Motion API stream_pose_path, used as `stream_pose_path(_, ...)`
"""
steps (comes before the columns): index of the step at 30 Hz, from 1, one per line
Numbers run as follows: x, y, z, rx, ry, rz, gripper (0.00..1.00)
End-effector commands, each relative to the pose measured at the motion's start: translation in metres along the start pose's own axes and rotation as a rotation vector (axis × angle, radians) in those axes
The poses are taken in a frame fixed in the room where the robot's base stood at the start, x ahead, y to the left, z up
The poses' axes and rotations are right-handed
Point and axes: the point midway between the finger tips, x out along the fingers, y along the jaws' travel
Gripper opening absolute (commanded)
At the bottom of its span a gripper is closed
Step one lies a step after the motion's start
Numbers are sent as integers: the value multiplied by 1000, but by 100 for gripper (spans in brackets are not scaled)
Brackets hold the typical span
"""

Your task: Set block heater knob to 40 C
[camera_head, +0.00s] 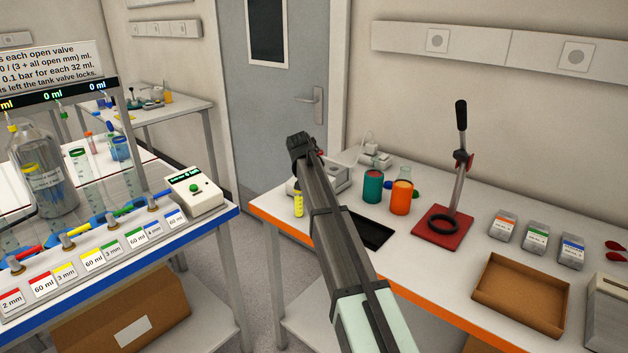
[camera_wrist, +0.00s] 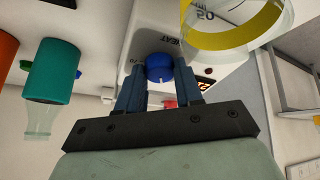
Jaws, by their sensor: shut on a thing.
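The block heater (camera_wrist: 140,35) is a white box with a "HEAT" label, partly in the wrist view. Its blue knob (camera_wrist: 159,61) sits between the two fingers of my gripper (camera_wrist: 160,76), which is shut on it. A red-orange lit display (camera_wrist: 204,83) shows beside the right finger, mostly covered, so I cannot read its number. The knob's pointer and scale marks are hidden or too small to read. In the head view the white heater (camera_head: 336,180) is largely behind my arm, and the fingers and knob are hidden there.
A clear vessel with a yellow band (camera_wrist: 250,35) stands close by the heater. Teal (camera_head: 372,187) and orange (camera_head: 401,198) containers stand to its right. A dark flat pad (camera_head: 370,234) lies in front. A red-based lever stand (camera_head: 443,226) and brown tray (camera_head: 520,290) are further right.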

Motion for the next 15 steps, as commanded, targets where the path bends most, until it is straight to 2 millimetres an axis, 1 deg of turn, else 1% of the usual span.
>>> stream_pose_path(6, 0, -2, -1, 125, 0, 44, 5)
stream_pose_path(15, 0, -2, -1, 213, -1, 76, 5)
